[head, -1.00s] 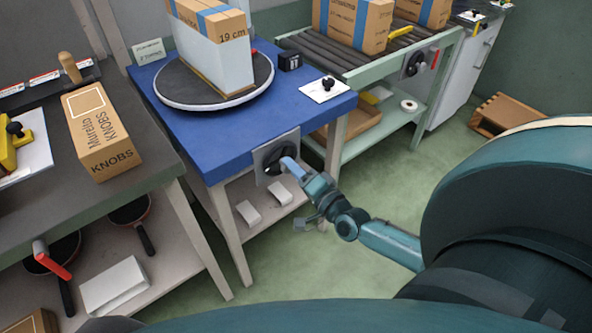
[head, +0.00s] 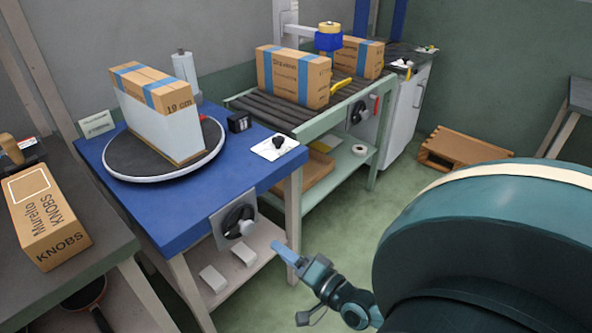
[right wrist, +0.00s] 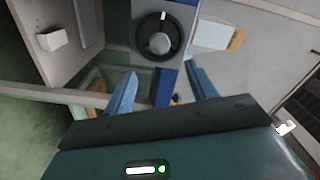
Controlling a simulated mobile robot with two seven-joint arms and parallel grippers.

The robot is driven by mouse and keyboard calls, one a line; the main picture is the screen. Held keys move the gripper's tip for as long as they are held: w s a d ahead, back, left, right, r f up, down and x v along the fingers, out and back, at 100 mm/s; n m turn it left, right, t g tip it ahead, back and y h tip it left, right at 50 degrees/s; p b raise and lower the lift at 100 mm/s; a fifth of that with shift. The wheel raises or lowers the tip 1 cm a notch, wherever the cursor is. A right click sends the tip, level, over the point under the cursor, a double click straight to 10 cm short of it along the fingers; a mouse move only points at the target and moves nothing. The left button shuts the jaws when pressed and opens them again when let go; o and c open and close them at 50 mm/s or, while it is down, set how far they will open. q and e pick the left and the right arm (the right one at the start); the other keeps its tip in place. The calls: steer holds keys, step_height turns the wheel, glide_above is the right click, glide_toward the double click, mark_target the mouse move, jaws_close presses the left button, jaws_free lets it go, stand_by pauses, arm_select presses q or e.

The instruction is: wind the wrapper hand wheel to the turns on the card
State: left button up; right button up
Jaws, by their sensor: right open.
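The hand wheel (head: 238,222) is a dark wheel with a pale knob on a grey plate, on the front of the blue wrapper table (head: 180,218). In the right wrist view the wheel (right wrist: 146,32) is ahead of the fingers, with a white mark near its rim. My right gripper (head: 286,252) is open and empty, apart from the wheel, to its lower right in the head view. Its two blue fingers show in the right wrist view (right wrist: 162,80). A small printed card (head: 97,124) stands at the table's back left; its writing is too small to read. My left gripper is out of view.
On the round turntable (head: 133,172) stands a pale wrapped block with a cardboard box (head: 150,84) and blue straps. A roller conveyor (head: 262,105) with boxes stands behind. A KNOBS box (head: 45,222) lies on the left bench.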

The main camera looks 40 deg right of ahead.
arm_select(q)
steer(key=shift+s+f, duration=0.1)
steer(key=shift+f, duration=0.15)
arm_select(e)
steer(key=shift+s+d, duration=0.15)
steer(key=shift+s, duration=1.35)
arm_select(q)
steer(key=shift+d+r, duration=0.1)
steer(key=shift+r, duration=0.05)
